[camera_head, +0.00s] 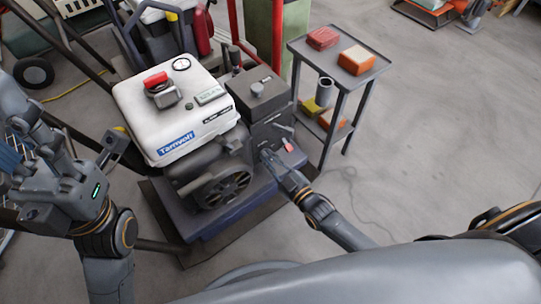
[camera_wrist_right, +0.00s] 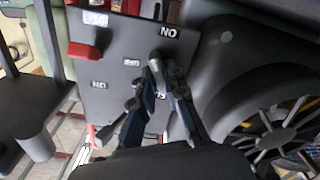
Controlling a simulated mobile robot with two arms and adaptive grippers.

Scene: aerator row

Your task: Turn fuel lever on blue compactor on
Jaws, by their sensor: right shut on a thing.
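The compactor is a machine with a white tank (camera_head: 175,105) marked Tamvoll and a blue base (camera_head: 225,213). My right gripper (camera_head: 269,156) reaches the dark control panel on its right side. In the right wrist view, the panel (camera_wrist_right: 118,55) carries ON and OFF labels. There my right gripper (camera_wrist_right: 164,75) is shut on a small grey lever (camera_wrist_right: 158,58) beside an ON label; the fingers hide part of it. A red lever (camera_wrist_right: 84,52) sits apart on the same panel and also shows in the head view (camera_head: 287,147).
A grey cart (camera_head: 371,72) with red and orange boxes stands close behind the panel. The engine's round fan cover (camera_wrist_right: 275,135) is next to the right gripper. Other equipment stands behind the machine. The floor to the right is mostly clear.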

